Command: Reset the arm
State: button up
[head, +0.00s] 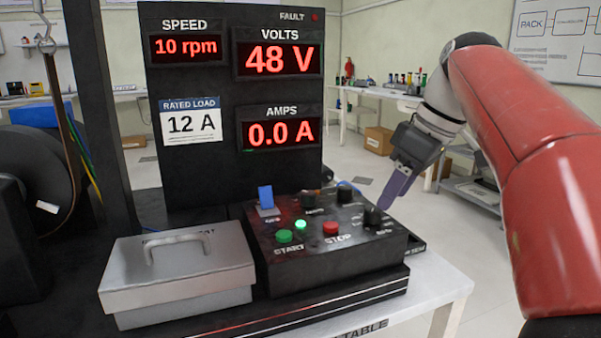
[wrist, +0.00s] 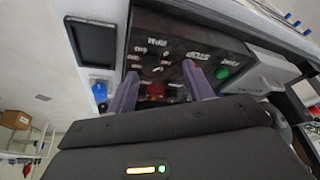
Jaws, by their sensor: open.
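My arm reaches in from the right of the head view. My gripper (head: 388,198) hangs tilted downward at the right side of the black control box (head: 290,262). One purple finger shows there, its tip close to a black knob (head: 373,216); I cannot tell whether it touches. In the wrist view my gripper (wrist: 160,70) has two purple fingers spread apart, with nothing visible held between them. The control box panel (wrist: 172,28) lies beyond the fingers, and they hide part of it.
A grey lidded metal box (head: 180,275) stands left of the control box. The black display panel (head: 235,180) behind reads 10 rpm, 48 V and 0.0 A. A green START button (head: 284,236) and red STOP button (head: 330,228) sit on the box. Open floor shows at right.

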jog(key=s+a+f+m+t+h, duration=0.1)
jog(key=s+f+m, duration=0.3)
jog(key=s+f, duration=0.5)
jog(key=s+a+f+m+t+h, duration=0.1)
jog(key=s+f+m, duration=0.4)
jog(key=f, duration=0.9)
jog(key=s+h, duration=0.1)
jog(key=s, duration=0.2)
jog(key=shift+s+f+m+t, duration=0.3)
jog(key=shift+s+f+t, duration=0.05)
jog(key=shift+t, duration=0.05)
jog(key=shift+a, duration=0.1)
